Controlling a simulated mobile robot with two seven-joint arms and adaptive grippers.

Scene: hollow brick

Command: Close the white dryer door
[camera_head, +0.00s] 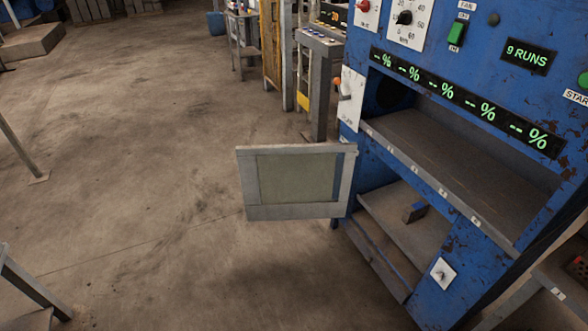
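The dryer (460,230) is a worn blue cabinet on the right of the head view. Its white door (350,151) appears as a pale grey-white frame around a greenish window panel (297,178). The door stands open, swung out to the left of the cabinet over the floor. Its right edge meets the cabinet's left side. The lower compartment (400,240) is open to view, with a small dark block (415,212) on its shelf. Neither of my grippers shows in the head view.
An open upper shelf (450,160) lies below a green percentage display (465,103). A small white switch plate (443,273) sits low on the cabinet front. Metal legs (30,285) stand at the lower left. The concrete floor (130,170) left of the door is clear.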

